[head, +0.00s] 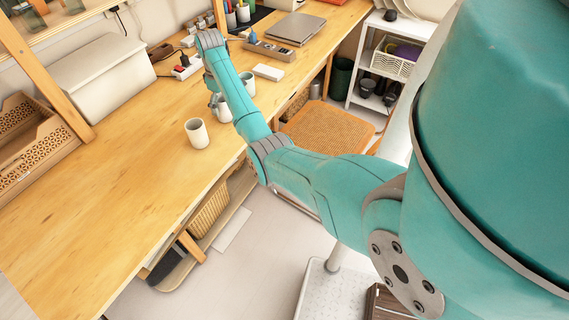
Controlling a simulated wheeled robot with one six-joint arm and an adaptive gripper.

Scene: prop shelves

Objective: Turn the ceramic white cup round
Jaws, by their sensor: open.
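A white cup (197,134) stands upright on the wooden table near its front edge, apart from my arm. A second white cup (224,112) stands farther back, right beside my gripper (213,103) and partly hidden by my arm. A third pale cup (248,86) stands just to the right of my forearm. I cannot tell which of them is the ceramic one. My gripper is small in view, low over the table at the second cup's left side. It is open, and whether it touches that cup is unclear.
A power strip (187,67) and a white box (268,72) lie behind the cups, with a closed laptop (297,29) farther back. A wooden crate (38,140) stands at the left. The table's front left part is clear.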

